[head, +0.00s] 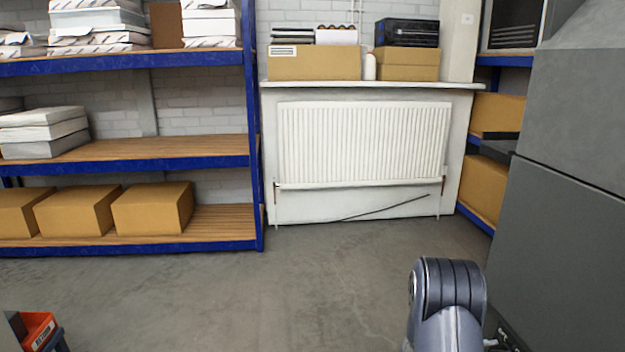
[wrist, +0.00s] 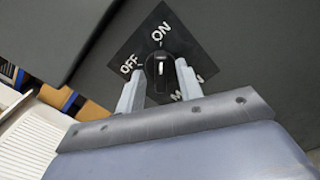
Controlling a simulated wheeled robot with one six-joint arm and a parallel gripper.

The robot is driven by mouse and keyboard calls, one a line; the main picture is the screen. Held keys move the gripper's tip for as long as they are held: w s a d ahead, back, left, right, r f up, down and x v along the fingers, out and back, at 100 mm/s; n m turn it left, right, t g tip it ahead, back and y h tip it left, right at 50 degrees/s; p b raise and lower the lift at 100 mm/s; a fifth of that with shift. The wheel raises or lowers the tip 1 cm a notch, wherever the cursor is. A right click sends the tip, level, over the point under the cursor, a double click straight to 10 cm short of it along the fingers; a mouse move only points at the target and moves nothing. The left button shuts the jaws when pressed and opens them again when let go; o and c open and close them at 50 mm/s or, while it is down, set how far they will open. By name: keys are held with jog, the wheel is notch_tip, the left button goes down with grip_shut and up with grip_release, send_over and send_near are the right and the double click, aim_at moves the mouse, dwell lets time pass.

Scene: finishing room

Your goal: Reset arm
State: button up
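In the wrist view my gripper (wrist: 160,80) has its two pale fingers apart, one on each side of a black rotary knob (wrist: 160,71). The fingers look open, with narrow gaps beside the knob; I cannot tell whether either fingertip touches it. The knob sits on a black label plate (wrist: 188,47) with the white words ON, OFF and a third word partly hidden behind the right finger. In the head view a grey link of my arm (head: 447,300) shows at the bottom right, and the gripper is out of sight there.
A large grey cabinet (head: 570,190) stands close on the right. Blue shelving (head: 125,60) with cartons is at the left, and a white radiator (head: 365,143) is on the back wall. An orange bin (head: 38,330) shows at the lower left. The middle floor (head: 270,290) is clear.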

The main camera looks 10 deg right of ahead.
jog(key=a+n+p, duration=0.4)
jog(key=a+p, duration=0.1)
jog(key=a, duration=0.6)
jog(key=shift+s+n+g+p, duration=0.3)
jog(key=shift+s+n+p, duration=0.05)
jog(key=shift+s+n, duration=0.05)
jog(key=shift+r, duration=0.15)
jog(key=shift+r+y, duration=0.15)
jog(key=shift+y, duration=0.15)
